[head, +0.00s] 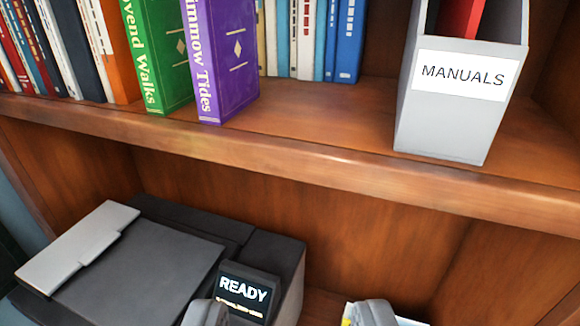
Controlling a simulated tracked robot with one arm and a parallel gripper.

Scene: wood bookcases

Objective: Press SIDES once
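A dark grey printer (140,268) stands in the lower bay at the bottom left, with a light grey flap on its left side. Its small black screen (243,292) reads READY, with a smaller yellow line below that is too small to read. No button marked SIDES shows; the part of the printer below the screen is cut off by the picture edge and partly hidden by my left finger. My gripper (292,311) is open at the bottom edge, with nothing visible between its two grey fingertips. The left fingertip overlaps the screen's lower left in the picture; I cannot tell whether they touch.
The wooden shelf (300,160) crosses above the printer. It holds a green book (157,50), a purple book (222,55), several other books and a grey MANUALS file box (440,135). A partly hidden white and yellow item (408,321) lies behind my right finger.

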